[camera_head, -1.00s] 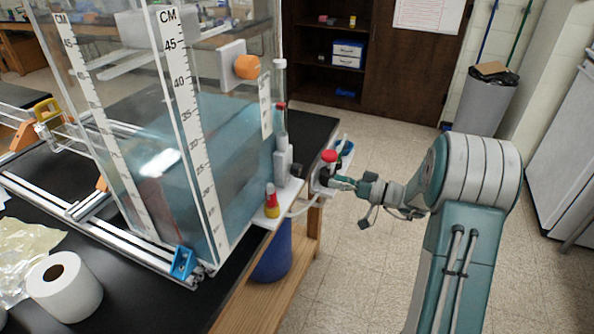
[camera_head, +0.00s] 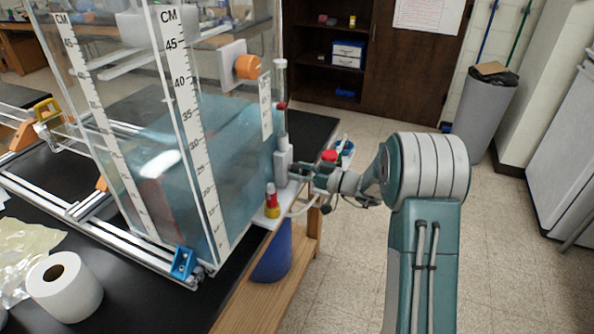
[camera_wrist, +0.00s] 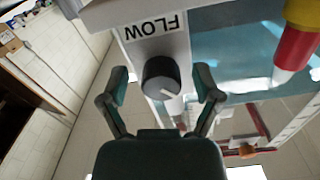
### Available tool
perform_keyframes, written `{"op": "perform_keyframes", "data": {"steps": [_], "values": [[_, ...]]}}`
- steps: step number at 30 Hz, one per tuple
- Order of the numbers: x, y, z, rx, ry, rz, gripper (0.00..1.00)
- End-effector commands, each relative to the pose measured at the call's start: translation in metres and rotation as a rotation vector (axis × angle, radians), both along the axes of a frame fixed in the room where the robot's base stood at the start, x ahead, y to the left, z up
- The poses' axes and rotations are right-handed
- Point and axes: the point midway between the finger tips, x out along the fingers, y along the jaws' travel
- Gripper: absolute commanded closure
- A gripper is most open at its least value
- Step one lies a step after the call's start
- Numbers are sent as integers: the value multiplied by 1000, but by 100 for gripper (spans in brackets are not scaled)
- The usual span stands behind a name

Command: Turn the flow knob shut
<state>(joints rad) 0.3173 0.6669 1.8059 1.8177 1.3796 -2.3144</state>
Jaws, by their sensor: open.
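The flow knob (camera_wrist: 161,77) is a dark round knob with a white pointer line, below a plate marked FLOW (camera_wrist: 152,27) in the wrist view. The plate's lettering appears upside down there. My gripper (camera_wrist: 162,82) is open, with one finger on each side of the knob and visible gaps between the fingers and the knob. In the head view my gripper (camera_head: 299,171) reaches left to the grey flow meter body (camera_head: 283,165) at the tank's right side.
A water tank with a centimetre scale (camera_head: 186,115) stands on the black bench. A red-and-yellow valve (camera_head: 272,200) sits close below my gripper, and a red knob (camera_head: 329,156) stands behind it. An orange knob (camera_head: 247,67) is higher up.

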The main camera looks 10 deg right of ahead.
Motion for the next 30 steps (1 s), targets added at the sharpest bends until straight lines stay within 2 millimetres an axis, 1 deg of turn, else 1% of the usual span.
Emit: {"op": "perform_keyframes", "data": {"steps": [3, 9, 11, 12, 14, 15, 24, 30], "values": [[2, 3, 0, 0, 0, 0, 18], [2, 3, 0, 0, 0, 0, 18], [2, 3, 0, 0, 0, 0, 45], [2, 3, 0, 0, 0, 0, 63], [2, 3, 0, 0, 0, 0, 90], [2, 3, 0, 0, 0, 0, 100], [3, 3, 0, 7, 10, -2, 100], [3, 2, 0, 48, 65, -3, 100]]}}
